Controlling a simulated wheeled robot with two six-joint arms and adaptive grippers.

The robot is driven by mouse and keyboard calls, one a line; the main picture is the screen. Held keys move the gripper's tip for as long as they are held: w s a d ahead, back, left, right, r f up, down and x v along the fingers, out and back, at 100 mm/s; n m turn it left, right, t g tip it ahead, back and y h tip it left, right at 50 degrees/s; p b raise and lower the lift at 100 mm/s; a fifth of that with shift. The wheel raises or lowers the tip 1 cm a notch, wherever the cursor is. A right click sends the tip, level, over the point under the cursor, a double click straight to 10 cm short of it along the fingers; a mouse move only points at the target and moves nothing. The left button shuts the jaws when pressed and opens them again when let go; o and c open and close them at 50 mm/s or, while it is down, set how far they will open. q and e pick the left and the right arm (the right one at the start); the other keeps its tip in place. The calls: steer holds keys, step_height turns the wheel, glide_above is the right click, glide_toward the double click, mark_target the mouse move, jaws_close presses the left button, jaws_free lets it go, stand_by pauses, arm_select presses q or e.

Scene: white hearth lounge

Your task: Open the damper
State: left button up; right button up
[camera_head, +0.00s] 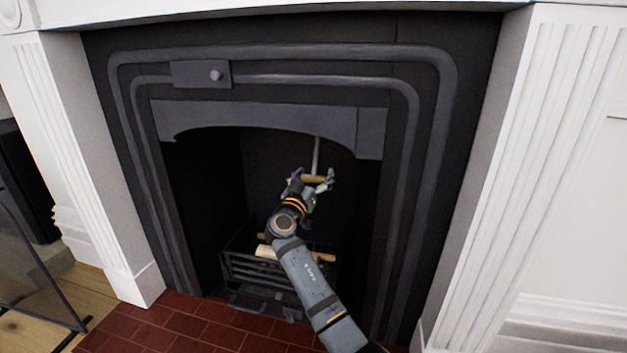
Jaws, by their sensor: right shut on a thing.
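A thin grey rod (316,155) hangs from under the arched hood inside the black fireplace. A wooden handle (313,179) lies crosswise at its lower end. My right gripper (314,181) is shut on the wooden handle, inside the firebox opening above the grate. The damper plate itself does not show; the hood hides the upper end of the rod. My left gripper is not in view.
The black iron grate (235,268) with logs (265,252) stands below my right arm. A plate with a round knob (215,75) is on the upper surround. White fluted pillars (560,120) flank the fireplace, with red hearth tiles (190,325) in front.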

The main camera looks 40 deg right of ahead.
steer(key=o, duration=1.6)
steer(key=shift+c, duration=0.2)
steer(key=v, duration=0.7)
steer(key=shift+s+a+f, duration=0.1)
steer(key=shift+a, duration=0.15)
